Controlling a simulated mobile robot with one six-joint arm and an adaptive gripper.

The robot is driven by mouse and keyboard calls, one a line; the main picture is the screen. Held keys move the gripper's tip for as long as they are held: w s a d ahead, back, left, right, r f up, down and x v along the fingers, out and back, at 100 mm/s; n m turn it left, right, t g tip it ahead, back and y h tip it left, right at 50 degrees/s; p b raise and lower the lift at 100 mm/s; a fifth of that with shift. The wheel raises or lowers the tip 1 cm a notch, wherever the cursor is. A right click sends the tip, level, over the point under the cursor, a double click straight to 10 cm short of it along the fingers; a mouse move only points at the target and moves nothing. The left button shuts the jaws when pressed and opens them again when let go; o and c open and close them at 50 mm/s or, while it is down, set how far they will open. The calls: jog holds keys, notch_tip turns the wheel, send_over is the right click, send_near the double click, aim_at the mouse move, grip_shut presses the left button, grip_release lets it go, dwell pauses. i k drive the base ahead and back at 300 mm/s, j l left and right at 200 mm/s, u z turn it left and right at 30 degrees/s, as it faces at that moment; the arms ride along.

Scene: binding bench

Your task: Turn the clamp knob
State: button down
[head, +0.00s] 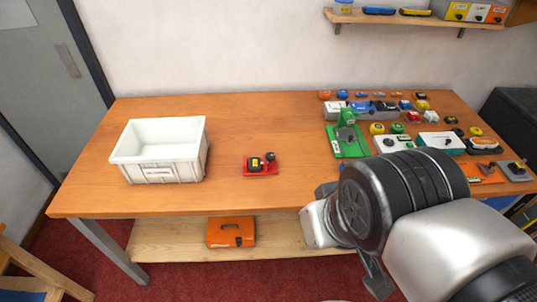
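A green device (346,140) with an upright body stands further right. I cannot tell for sure which part is the clamp knob. My gripper (350,235) is over the bench's front edge, right of the red fixture and apart from it. Its dark fingers show spread on either side of my wrist, with nothing seen between them. My wrist hides part of the gripper.
A white bin (160,172) stands on the left of the wooden bench (225,190). Several small parts and boxes, including a teal-and-white one (441,144), crowd the right side. An orange case (231,232) sits on the lower shelf. A wall shelf (415,19) hangs behind.

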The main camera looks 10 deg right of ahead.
aim_at(270, 157)
jog(key=i+l+u, duration=0.15)
jog(key=i, duration=0.3)
jog(key=i+l+u, duration=0.1)
jog(key=i+l, duration=0.35)
